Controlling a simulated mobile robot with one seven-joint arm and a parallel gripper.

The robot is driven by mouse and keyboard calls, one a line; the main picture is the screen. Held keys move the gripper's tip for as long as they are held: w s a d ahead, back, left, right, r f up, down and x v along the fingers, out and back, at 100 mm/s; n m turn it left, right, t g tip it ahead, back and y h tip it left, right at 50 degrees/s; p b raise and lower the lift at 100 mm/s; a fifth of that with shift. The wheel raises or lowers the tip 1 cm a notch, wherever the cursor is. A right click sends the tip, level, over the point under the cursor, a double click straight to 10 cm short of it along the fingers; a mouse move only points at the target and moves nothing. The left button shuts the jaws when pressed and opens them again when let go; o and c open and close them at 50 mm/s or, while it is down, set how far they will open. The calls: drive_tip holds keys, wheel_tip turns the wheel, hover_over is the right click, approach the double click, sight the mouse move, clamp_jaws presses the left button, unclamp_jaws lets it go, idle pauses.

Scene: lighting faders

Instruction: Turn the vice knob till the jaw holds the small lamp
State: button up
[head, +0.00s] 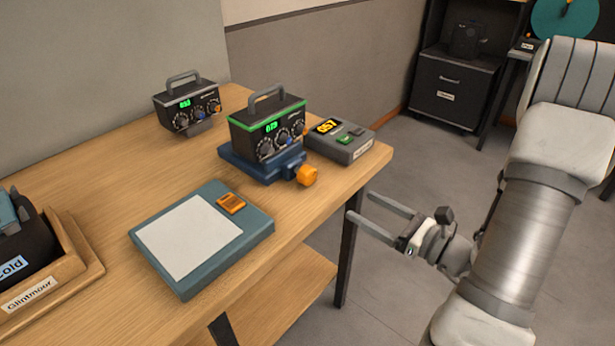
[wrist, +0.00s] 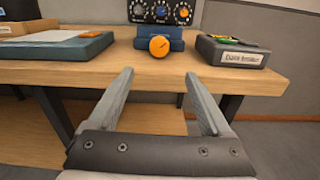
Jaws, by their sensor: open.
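The small lamp looks to be the black box (head: 268,128) with a grey handle, green trim and dials, sitting on the blue vice (head: 262,172) on the table. The vice's orange knob (head: 307,175) faces the table's front edge; the knob also shows in the wrist view (wrist: 159,46), centred beyond my fingers. Whether the jaw touches the box cannot be told. My gripper (head: 357,214) is open and empty, off the table's right edge, apart from the knob. Its two fingers also show in the wrist view (wrist: 159,78).
A similar black box (head: 187,106) stands at the back left. A grey device (head: 340,140) with a yellow display sits right of the vice. A teal pad (head: 200,236) with an orange button lies in front. A wooden tray (head: 85,262) is at far left.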

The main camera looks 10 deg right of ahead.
sight(312, 178)
drive_tip(key=b+x, duration=0.2)
drive_tip(key=x, duration=1.4)
clamp_jaws()
drive_tip(key=shift+p, duration=0.35)
